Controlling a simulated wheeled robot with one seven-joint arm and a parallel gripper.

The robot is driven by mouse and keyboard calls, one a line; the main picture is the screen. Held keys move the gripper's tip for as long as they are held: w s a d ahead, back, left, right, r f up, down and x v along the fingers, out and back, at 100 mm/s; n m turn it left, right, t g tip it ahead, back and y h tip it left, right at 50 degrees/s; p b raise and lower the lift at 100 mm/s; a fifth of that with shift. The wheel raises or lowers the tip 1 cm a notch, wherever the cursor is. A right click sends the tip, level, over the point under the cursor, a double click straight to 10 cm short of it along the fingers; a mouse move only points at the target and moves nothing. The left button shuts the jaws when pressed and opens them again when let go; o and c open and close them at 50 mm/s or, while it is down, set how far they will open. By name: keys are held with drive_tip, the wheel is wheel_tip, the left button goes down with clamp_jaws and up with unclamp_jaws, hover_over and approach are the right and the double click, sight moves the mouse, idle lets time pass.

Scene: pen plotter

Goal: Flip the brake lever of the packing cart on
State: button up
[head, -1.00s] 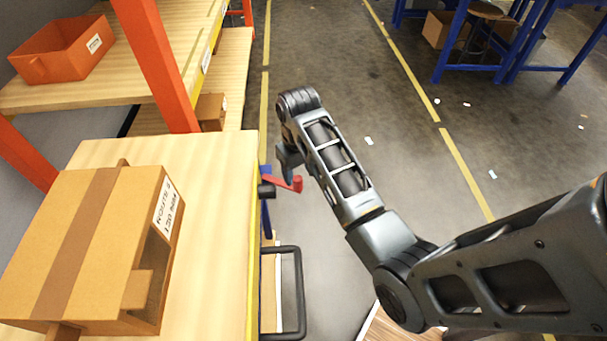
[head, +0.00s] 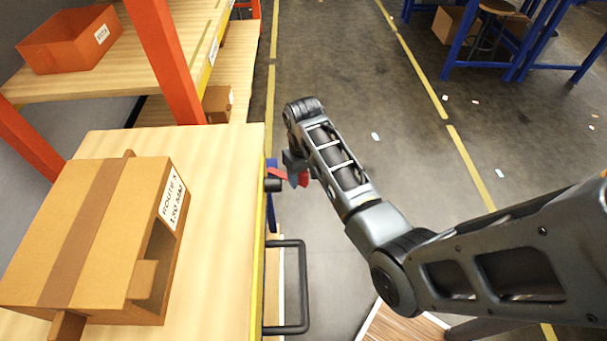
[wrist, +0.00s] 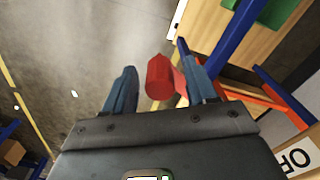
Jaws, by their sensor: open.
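The brake lever is red with a thick knob at its end. In the head view the lever (head: 277,173) sticks out to the right from a black pivot on the side of the packing cart (head: 258,230). My gripper is open around the knob. In the head view my gripper (head: 296,170) is partly hidden by my arm, and the knob shows just beside it.
An open cardboard box (head: 100,235) stands on the cart's wooden top. A black handle (head: 303,285) juts out from the cart's side, below the lever in the picture. Shelving with an orange bin (head: 70,40) stands behind.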

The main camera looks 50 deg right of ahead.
clamp_jaws()
idle(0.5)
